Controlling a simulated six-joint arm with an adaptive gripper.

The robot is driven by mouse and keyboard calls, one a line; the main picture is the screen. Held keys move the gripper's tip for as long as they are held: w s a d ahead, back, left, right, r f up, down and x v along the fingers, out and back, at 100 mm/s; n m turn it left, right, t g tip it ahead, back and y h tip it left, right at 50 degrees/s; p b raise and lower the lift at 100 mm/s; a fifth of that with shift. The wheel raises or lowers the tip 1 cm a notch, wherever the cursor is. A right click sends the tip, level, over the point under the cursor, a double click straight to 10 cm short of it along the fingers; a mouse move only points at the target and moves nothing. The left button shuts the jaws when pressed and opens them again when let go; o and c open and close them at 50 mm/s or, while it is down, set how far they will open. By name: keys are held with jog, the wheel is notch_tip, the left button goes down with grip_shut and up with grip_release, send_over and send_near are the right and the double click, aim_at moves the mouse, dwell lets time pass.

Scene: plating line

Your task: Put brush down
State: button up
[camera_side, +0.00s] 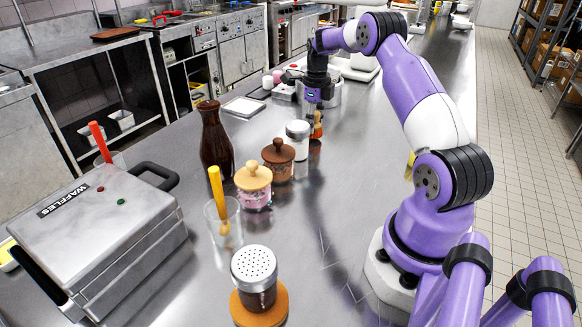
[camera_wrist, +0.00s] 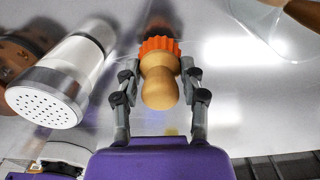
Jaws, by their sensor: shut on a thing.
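My gripper (camera_wrist: 160,80) is shut on the brush, with a finger on each side of its wooden handle (camera_wrist: 159,88). The brush has a rounded, light wooden handle and an orange ridged part (camera_wrist: 158,46) beyond the fingers. I cannot tell whether the brush touches the counter.
A white shaker (camera_side: 298,140) stands close beside my gripper; it also shows in the wrist view (camera_wrist: 85,62). Lidded jars (camera_side: 278,160) (camera_side: 254,187), a dark bottle (camera_side: 215,145), a glass (camera_side: 224,225) and a waffle iron (camera_side: 105,225) stand nearer. Bare counter (camera_side: 350,150) lies right.

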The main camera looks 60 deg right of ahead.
jog(key=shift+f, duration=0.45)
jog(key=shift+f, duration=0.1)
jog(key=o, duration=1.1)
